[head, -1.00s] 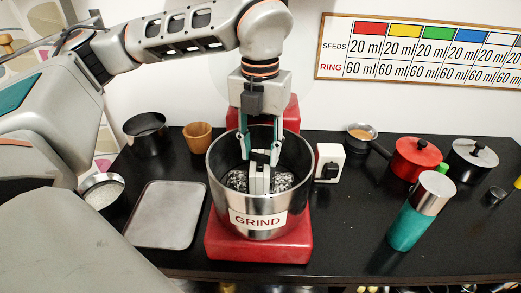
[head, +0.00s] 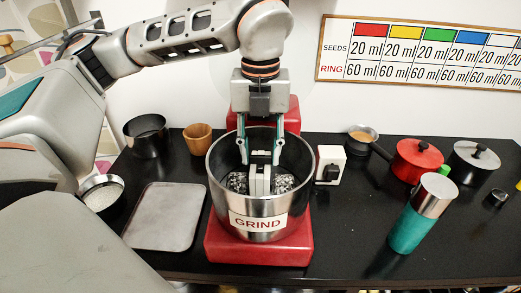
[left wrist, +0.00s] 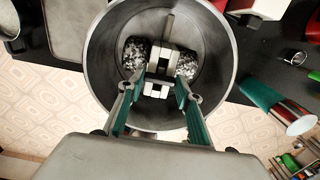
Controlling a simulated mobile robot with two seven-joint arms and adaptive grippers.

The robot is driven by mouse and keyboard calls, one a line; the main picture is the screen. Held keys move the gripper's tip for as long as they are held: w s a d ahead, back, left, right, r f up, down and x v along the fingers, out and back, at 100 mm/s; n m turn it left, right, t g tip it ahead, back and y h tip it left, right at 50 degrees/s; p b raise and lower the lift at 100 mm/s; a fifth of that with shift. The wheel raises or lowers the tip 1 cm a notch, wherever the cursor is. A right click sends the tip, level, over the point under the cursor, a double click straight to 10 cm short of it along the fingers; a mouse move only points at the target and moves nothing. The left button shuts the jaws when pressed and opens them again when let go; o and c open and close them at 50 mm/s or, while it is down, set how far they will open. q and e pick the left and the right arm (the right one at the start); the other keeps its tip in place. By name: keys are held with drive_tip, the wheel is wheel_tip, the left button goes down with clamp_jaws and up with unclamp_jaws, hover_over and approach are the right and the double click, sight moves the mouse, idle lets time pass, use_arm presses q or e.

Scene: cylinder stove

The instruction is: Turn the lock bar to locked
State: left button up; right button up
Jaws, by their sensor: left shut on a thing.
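A metal grinder bowl (head: 217,180) with a "GRIND" label stands on a red base (head: 230,252). Inside it, a pale block-like piece (head: 260,182), which I take to be the lock bar, stands between two speckled grey-black rollers; the left wrist view shows it too (left wrist: 159,67). My left gripper (head: 260,160) reaches down into the bowl from above. Its green-backed fingers straddle the pale piece and are shut on it. In the left wrist view the fingertips (left wrist: 160,82) are at its near end and hide part of it. My right gripper is in no view.
A grey tray (head: 165,215) lies left of the grinder. A white box with a black knob (head: 330,165) is close on the right. A teal canister (head: 408,230) and a red pot (head: 415,160) stand further right. The bowl's wall surrounds the fingers.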

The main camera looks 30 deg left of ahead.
sight(260, 156)
use_arm(q)
drive_tip(key=shift+r, duration=0.1)
drive_tip(key=o, duration=1.1)
wheel_tip(260, 156, up, 12)
drive_tip(key=shift+f, duration=0.1)
drive_tip(key=shift+s, duration=0.1)
